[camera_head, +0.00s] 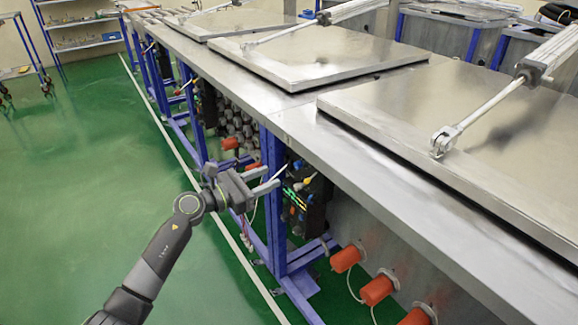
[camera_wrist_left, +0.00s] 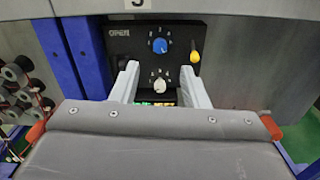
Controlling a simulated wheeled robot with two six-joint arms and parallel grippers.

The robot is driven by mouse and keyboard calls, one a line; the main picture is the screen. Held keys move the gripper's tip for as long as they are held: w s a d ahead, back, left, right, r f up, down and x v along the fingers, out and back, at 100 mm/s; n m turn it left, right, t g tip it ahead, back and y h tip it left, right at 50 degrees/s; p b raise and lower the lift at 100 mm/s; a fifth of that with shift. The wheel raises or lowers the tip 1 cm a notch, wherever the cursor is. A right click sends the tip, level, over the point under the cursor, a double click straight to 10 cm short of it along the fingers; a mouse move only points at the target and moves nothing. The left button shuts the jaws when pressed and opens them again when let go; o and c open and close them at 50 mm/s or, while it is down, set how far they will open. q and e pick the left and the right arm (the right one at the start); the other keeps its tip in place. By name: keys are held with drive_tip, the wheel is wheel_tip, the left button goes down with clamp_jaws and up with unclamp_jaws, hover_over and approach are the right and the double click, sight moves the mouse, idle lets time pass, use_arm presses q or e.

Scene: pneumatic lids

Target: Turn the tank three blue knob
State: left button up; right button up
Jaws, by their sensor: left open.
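The blue knob (camera_wrist_left: 159,45) is on a black control panel (camera_wrist_left: 180,33) in the left wrist view, under a plate with a partly cut-off digit. A white knob (camera_wrist_left: 159,85) sits below it and a yellow knob (camera_wrist_left: 194,56) to its right. My left gripper (camera_wrist_left: 164,82) is open and empty, its two fingers in front of the panel on either side of the white knob, below the blue knob. In the head view my left gripper (camera_head: 272,179) reaches from the left toward the dark panel box (camera_head: 308,200) under the table edge. My right gripper is not in view.
Blue frame posts (camera_head: 271,200) stand beside the panel; another shows in the wrist view (camera_wrist_left: 85,55). The steel tabletop (camera_head: 290,118) with its lids (camera_head: 320,57) overhangs the panel. Orange cylinders (camera_head: 346,258) stick out at the lower right. Green floor (camera_head: 90,180) is open at left.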

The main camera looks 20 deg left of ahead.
sight(296, 166)
use_arm(q)
drive_tip(key=x, duration=0.7)
drive_tip(key=shift+w+d, duration=0.2)
drive_tip(key=shift+w, duration=0.05)
drive_tip(key=shift+c, duration=0.4)
clamp_jaws()
drive_tip(key=shift+p, duration=0.35)
